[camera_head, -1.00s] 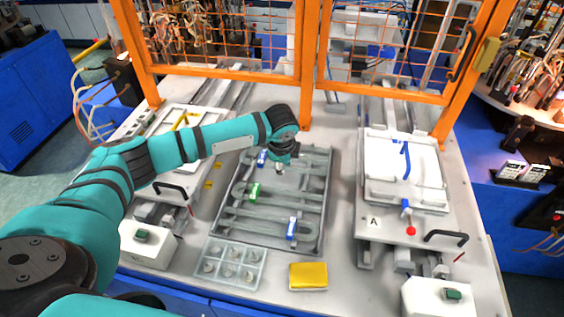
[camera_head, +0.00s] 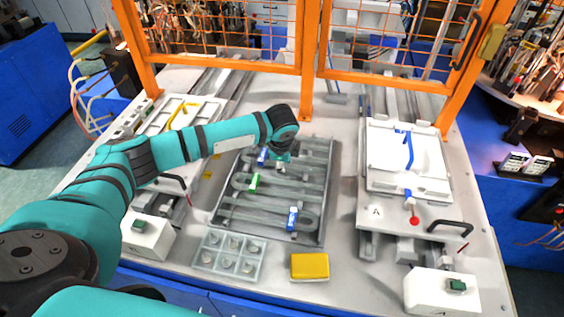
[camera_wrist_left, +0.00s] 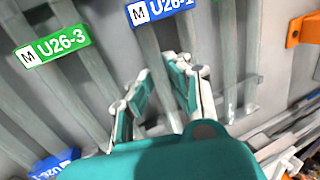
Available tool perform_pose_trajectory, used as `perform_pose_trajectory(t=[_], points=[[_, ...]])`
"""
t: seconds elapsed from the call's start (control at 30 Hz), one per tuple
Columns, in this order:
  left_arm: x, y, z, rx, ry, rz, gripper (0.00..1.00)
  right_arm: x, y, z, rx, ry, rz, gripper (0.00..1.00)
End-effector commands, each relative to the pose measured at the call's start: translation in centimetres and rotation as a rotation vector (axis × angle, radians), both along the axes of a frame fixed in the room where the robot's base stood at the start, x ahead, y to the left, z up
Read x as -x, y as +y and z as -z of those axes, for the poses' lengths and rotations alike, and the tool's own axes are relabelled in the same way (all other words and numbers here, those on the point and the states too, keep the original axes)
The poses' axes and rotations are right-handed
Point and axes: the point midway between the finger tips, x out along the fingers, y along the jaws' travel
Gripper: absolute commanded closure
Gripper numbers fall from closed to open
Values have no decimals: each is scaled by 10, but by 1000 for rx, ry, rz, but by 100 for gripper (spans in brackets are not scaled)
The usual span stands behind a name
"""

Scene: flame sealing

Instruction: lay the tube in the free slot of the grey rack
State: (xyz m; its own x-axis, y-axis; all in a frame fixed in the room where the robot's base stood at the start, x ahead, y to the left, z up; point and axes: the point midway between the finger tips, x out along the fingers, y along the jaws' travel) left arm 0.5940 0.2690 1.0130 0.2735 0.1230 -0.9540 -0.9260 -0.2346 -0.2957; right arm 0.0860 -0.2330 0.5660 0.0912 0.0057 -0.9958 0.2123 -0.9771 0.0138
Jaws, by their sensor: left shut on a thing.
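The grey rack (camera_head: 229,222) lies in the middle of the table with grey tubes along it. A green tag (camera_head: 254,182) and a blue tag (camera_head: 292,218) mark tubes there. My left gripper (camera_head: 281,167) is over the far part of the rack, beside another blue tag (camera_head: 263,156). In the left wrist view, my left gripper (camera_wrist_left: 164,84) is shut on a grey tube (camera_wrist_left: 154,52) with the blue U26-1 tag (camera_wrist_left: 166,8). The green U26-3 tag (camera_wrist_left: 52,46) is to its left. Whether the held tube touches the rack is unclear. My right gripper is out of view.
A tray of round pegs (camera_head: 229,254) and a yellow block (camera_head: 310,266) are in front of the rack. White-topped fixtures stand left (camera_head: 186,112) and right (camera_head: 405,158). An orange guard frame (camera_head: 306,70) stands behind.

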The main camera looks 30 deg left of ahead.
Motion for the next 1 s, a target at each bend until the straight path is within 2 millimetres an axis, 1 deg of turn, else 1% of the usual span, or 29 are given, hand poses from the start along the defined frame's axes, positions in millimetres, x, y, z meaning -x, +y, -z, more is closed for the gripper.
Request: perform_pose_trajectory(t=[0.53,0.87,0.9,1.0], points=[[0,0,3,0,1,0,100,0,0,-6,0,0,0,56],[0,0,4,0,0,0,100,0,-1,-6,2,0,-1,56],[0,0,4,0,0,0,80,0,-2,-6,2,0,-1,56],[0,0,4,0,0,0,67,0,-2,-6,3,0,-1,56]])
